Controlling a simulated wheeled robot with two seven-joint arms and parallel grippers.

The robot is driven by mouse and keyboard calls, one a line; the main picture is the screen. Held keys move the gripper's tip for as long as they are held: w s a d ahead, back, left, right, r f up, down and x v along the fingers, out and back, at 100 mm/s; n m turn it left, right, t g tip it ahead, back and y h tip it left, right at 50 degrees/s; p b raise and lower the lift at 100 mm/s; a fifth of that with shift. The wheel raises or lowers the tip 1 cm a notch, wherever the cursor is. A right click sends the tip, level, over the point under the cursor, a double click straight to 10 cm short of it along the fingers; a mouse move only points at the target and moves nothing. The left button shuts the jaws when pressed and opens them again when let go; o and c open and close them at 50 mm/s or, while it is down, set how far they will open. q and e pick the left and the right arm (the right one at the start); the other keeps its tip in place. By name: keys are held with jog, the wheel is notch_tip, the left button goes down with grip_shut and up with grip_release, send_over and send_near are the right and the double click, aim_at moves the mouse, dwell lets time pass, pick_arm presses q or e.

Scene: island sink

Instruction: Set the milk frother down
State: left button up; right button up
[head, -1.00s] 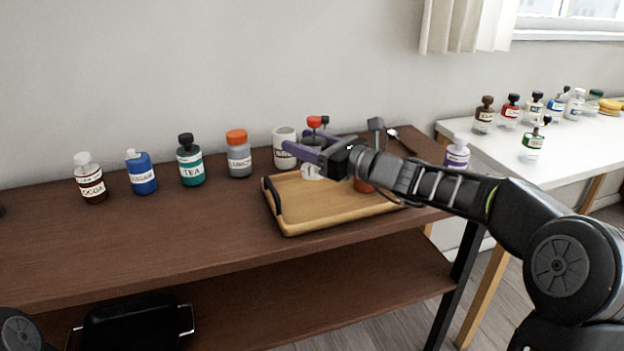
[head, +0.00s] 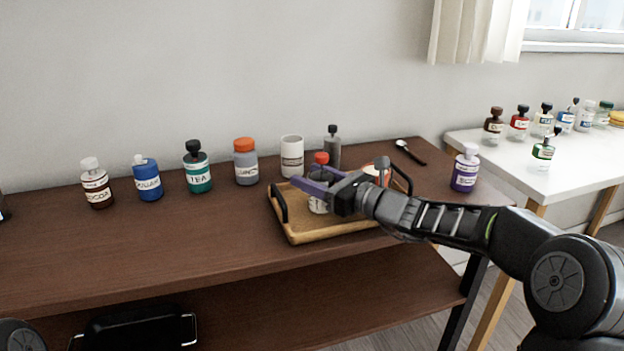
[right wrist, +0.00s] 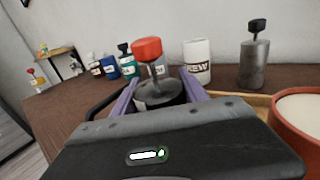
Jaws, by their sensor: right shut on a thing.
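The milk frother, a container with a red knob on top (head: 321,158) and a pale lower body, stands upright between the purple fingers of my right gripper (head: 312,181). My right gripper is shut on it, over the wooden tray (head: 300,237). In the right wrist view, the frother (right wrist: 148,50) shows its red knob and dark grey lid between the fingers. The fingers hide its middle, and I cannot tell whether its base touches the tray. My left gripper is not in view.
A red-rimmed pot (head: 376,172) sits on the tray, partly behind my arm. A white canister (head: 292,157) and a grey bottle (head: 332,149) stand behind the tray. Several labelled bottles line up to the left. A purple bottle (head: 465,169) stands right. The table's front left is clear.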

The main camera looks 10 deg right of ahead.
jog(key=shift+f, duration=0.1)
jog(key=o, duration=1.5)
jog(key=shift+c, duration=0.2)
jog(key=p+v, duration=0.1)
jog(key=v, duration=1.1)
